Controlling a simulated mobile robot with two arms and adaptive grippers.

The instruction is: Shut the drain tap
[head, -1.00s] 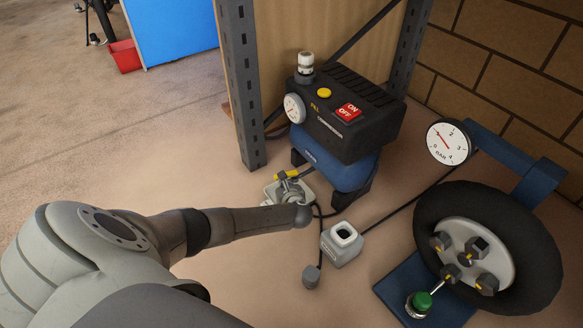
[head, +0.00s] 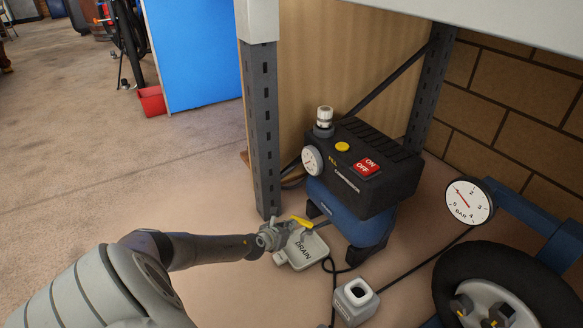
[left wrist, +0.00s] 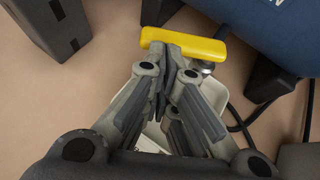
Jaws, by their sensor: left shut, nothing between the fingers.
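The drain tap's yellow lever (head: 302,223) shows low at the front of the blue compressor tank (head: 350,216), above a pale tray marked DRAIN (head: 310,251). My left gripper (head: 286,231) is just left of the lever in the head view. In the left wrist view the yellow lever (left wrist: 185,44) lies crosswise just beyond the tips of my shut, empty left fingers (left wrist: 180,62). I cannot tell whether the fingertips touch it. The tap body is mostly hidden behind the fingers. My right gripper is not in view.
A grey shelf post (head: 263,140) stands close behind my left gripper. The compressor (head: 375,165) sits under the bench top. A grey box (head: 355,302), cables and a wheel on a blue stand (head: 500,285) are to the right. Open floor lies to the left.

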